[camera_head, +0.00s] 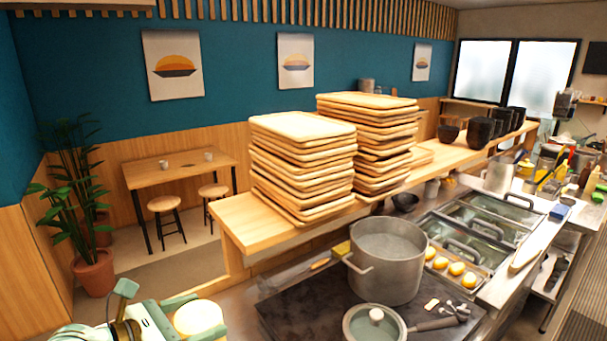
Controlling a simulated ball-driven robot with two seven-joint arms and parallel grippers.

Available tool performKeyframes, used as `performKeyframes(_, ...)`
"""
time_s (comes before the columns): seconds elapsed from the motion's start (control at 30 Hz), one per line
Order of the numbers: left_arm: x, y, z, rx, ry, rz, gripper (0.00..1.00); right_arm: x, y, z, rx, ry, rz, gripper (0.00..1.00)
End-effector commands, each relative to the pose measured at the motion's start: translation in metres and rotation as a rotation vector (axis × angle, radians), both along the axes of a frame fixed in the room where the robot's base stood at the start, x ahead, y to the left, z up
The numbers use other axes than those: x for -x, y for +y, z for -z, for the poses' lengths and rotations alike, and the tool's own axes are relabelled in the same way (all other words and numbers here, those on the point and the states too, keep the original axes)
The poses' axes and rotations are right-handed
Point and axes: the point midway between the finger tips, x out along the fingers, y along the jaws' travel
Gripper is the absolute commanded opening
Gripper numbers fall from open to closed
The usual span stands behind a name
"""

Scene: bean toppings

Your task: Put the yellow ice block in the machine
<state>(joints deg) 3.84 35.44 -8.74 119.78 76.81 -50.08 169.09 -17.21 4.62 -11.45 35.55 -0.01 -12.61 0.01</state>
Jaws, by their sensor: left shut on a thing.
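My left gripper (190,315) is at the bottom left of the head view, with pale green fingers. It is shut on the yellow ice block (200,316), a pale yellow rounded piece at the fingertips. The block is held beside the left end of the metal worktop, and its lower part is cut by the frame edge or the fingers. My right gripper is not in view. I cannot make out an ice machine in this view.
A large steel pot (386,262) and a lidded pan (374,325) stand on the dark stove (300,310). Tall stacks of wooden trays (303,165) stand on the wooden counter (250,235). Yellow round items (456,268) lie in a tray beside glass-lidded bins (480,225).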

Motion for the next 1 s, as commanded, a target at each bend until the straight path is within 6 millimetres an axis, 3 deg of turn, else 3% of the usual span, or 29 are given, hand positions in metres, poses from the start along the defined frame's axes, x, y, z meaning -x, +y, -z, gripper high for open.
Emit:
performKeyframes(0.03, 0.012, 0.002, 0.017, -0.010, 0.000, 0.041, 0.34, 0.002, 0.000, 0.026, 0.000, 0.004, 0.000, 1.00)
performKeyframes(0.1, 0.028, 0.001, 0.024, -0.006, 0.005, 0.098, 0.34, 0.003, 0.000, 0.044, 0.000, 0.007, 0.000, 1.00)
performKeyframes(0.33, 0.060, 0.004, 0.057, 0.002, 0.007, 0.199, 0.34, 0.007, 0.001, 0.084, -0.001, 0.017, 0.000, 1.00)
performKeyframes(0.5, 0.063, 0.010, 0.074, 0.002, 0.001, 0.207, 0.34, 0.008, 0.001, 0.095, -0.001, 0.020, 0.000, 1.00)
performKeyframes(1.0, 0.063, 0.011, 0.075, 0.004, -0.001, 0.204, 0.34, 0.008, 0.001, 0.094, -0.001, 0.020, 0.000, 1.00)
